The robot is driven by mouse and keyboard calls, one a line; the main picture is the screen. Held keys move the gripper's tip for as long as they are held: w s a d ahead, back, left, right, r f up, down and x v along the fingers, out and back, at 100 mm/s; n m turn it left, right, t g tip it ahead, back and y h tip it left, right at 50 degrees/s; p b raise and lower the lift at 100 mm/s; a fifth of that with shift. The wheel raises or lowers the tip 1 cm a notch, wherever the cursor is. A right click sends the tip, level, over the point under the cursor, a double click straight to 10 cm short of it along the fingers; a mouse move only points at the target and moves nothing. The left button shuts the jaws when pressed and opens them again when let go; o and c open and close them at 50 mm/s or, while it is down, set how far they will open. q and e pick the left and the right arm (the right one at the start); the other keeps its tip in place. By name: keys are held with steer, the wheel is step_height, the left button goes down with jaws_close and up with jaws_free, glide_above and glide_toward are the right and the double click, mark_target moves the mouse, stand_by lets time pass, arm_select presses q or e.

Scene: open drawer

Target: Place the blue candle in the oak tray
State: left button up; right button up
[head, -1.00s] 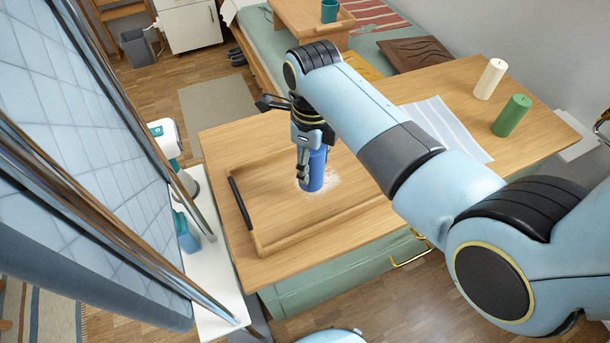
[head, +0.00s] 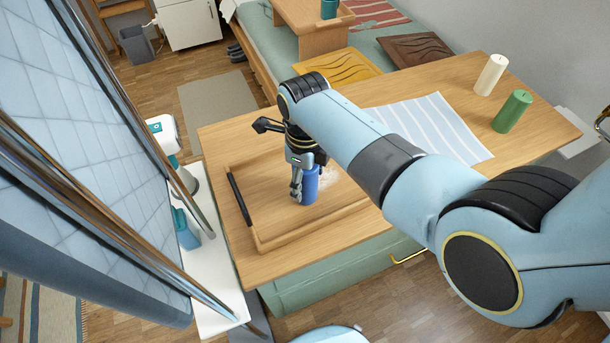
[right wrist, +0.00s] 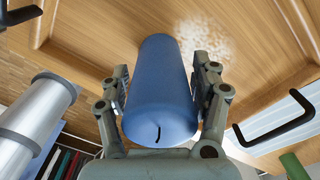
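The blue candle (head: 309,187) is upright over the floor of the oak tray (head: 312,232), inside its rim. My right gripper (head: 301,180) comes down from above and is shut on the candle. In the right wrist view the blue candle (right wrist: 160,95) lies between the two fingers of the right gripper (right wrist: 163,85), its wick end towards the camera. I cannot tell whether its base touches the tray floor. A white powdery patch shows on the tray floor beside the candle. My left gripper is not in view.
The tray has a black handle (head: 240,201) at its left. A striped cloth (head: 430,128), a cream candle (head: 490,75) and a green candle (head: 512,111) are on the table's right part. A tiled glossy panel (head: 90,150) stands at left.

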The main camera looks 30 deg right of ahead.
steer(key=shift+o, duration=0.3)
steer(key=shift+r, duration=0.5)
step_height(320, 180, up, 11)
steer(key=shift+r+p, duration=0.2)
steer(key=shift+p, duration=0.5)
